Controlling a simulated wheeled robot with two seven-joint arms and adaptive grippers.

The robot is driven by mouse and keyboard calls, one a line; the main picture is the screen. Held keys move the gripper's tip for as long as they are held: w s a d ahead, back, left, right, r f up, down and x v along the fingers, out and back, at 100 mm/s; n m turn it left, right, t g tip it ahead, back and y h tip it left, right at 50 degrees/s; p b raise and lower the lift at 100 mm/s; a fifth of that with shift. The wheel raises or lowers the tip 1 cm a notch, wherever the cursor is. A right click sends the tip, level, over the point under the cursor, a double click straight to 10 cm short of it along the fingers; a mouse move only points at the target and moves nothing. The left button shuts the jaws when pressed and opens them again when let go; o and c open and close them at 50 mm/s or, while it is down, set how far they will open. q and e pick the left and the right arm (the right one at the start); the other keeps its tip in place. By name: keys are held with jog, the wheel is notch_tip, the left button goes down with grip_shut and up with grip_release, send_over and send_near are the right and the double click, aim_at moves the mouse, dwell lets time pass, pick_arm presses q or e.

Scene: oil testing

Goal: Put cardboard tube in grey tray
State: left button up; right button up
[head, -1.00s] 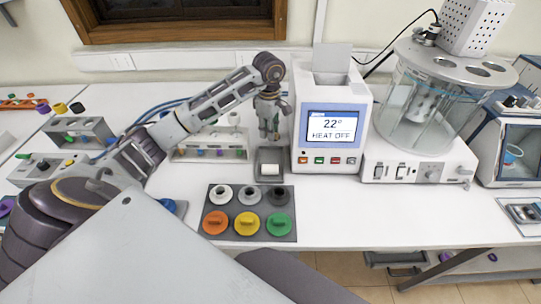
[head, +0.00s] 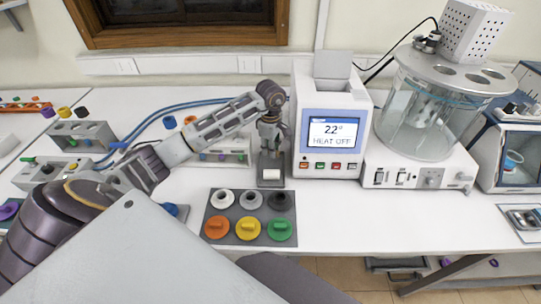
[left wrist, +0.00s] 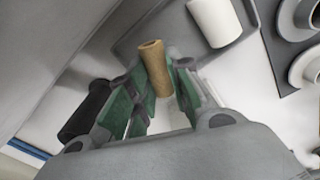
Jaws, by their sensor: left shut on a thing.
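The cardboard tube (left wrist: 155,66) is a short brown hollow cylinder, seen in the left wrist view between the green pads of my left gripper (left wrist: 150,100). The gripper is shut on it. The grey tray (left wrist: 172,25) lies beyond the tube in that view, with a white cylinder (left wrist: 212,22) in it. In the head view the left gripper (head: 270,150) points down over the back part of the small grey tray (head: 270,184). The tube cannot be made out there. Whether it touches the tray I cannot tell. My right gripper is not in view.
The white heater unit (head: 331,135) stands close to the right of the tray. A grey block with coloured caps (head: 248,202) is in front. A rack (head: 235,158) stands behind left. A black cylinder (left wrist: 88,108) shows beside the gripper in the left wrist view.

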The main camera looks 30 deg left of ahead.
aim_at(270, 161)
pick_arm(q)
jog(key=shift+f, duration=0.15)
jog(key=shift+f+p, duration=0.3)
jog(key=shift+f, duration=1.45)
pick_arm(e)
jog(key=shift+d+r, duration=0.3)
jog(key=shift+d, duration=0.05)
pick_arm(q)
jog(key=shift+f, duration=0.1)
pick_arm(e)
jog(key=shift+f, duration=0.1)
pick_arm(q)
jog(key=o, duration=0.4)
jog(key=shift+o, duration=0.2)
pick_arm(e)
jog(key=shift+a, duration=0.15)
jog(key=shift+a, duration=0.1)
